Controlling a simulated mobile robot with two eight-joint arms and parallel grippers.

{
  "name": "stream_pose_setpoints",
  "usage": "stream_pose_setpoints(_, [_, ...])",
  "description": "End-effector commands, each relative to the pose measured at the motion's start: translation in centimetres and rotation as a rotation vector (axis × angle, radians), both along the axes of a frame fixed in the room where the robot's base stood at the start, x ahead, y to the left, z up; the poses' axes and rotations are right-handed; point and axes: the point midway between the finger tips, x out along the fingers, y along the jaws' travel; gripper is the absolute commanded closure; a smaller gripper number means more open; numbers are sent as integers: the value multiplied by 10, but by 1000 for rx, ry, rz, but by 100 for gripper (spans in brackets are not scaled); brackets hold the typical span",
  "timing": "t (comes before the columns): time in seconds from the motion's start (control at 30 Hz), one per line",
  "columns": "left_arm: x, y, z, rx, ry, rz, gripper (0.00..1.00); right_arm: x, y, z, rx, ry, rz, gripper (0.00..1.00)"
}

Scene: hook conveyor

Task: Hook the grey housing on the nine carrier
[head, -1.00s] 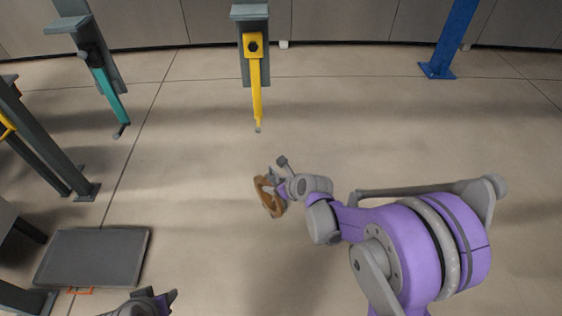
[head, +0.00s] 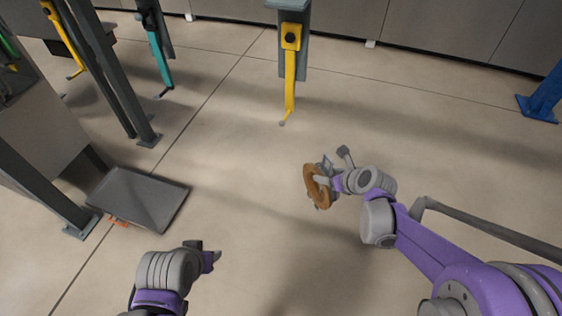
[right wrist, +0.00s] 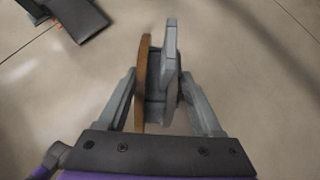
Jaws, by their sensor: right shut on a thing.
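My right gripper (head: 322,184) is shut on a part with a brown ring-shaped face, held in the air over open floor. In the right wrist view the grey housing (right wrist: 157,85) sits between the two fingers, with the brown face edge-on at its left. A yellow hook carrier (head: 290,68) hangs beyond the gripper, up and left, apart from the held part. A teal carrier (head: 160,57) and another yellow carrier (head: 62,38) hang further left. No number is readable on any carrier. My left gripper (head: 211,255) is low in the head view; its jaw opening is unclear.
A dark grey flat tray or platform (head: 140,199) lies at the left near grey posts (head: 147,133). A blue post (head: 545,98) stands at the far right. Grey cabinets line the back. The floor between the right gripper and the yellow carrier is clear.

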Motion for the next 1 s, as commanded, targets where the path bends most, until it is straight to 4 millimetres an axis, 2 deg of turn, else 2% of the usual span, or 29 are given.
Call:
stream_pose_setpoints(0.27, [-1, 0, -3, 0, 2, 0, 50, -24, 63, 73, 2, -1, 279, 100])
stream_pose_setpoints(0.4, [-1, 0, -4, 0, 2, 0, 50, -50, 96, 119, 2, -2, 441, 100])
stream_pose_setpoints(0.6, [-2, 0, -6, 0, 3, 0, 50, -90, 129, 174, 2, -4, 634, 100])
stream_pose_setpoints(0.8, [-2, 0, -6, 0, 4, 0, 50, -119, 146, 207, 0, -3, 749, 100])
stream_pose_setpoints(1.0, [-2, 0, -7, 0, 4, 0, 50, -131, 151, 220, 0, -4, 793, 100])
